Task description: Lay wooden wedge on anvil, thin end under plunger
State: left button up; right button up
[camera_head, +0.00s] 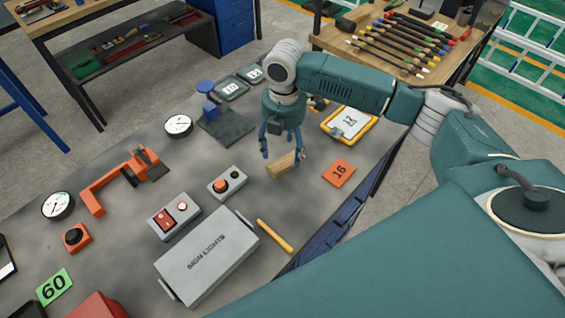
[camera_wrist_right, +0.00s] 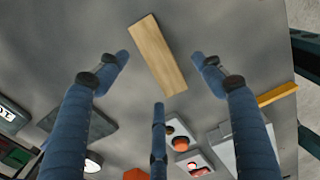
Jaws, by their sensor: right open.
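The wooden wedge (camera_head: 280,168) lies on the grey bench top, a light wood block; it also shows in the right wrist view (camera_wrist_right: 157,55). My right gripper (camera_head: 282,154) points down over it with its fingers spread around the wedge, open and not visibly gripping. An orange frame (camera_head: 110,183) with a dark pad lies farther left. I cannot tell for sure which of these has the anvil and plunger. My left gripper is not in view.
A button box (camera_head: 228,183), a switch box (camera_head: 174,216), a large grey box (camera_head: 207,258) and a yellow stick (camera_head: 275,236) lie nearer. An orange card marked 16 (camera_head: 339,173) and a yellow-framed device (camera_head: 349,125) lie right. Bare bench lies between wedge and dark plate.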

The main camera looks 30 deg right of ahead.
aim_at(282, 160)
jog(key=f, duration=0.2)
jog(key=f+p, duration=0.1)
jog(key=shift+w+a+f, duration=0.2)
jog(key=shift+f, duration=0.6)
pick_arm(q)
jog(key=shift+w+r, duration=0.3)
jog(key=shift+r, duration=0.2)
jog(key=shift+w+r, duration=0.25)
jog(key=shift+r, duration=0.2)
pick_arm(e)
jog(key=shift+c, duration=0.3)
jog(key=c, duration=1.2)
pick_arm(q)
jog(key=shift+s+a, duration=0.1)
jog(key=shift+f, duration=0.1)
pick_arm(e)
jog(key=shift+r, duration=0.15)
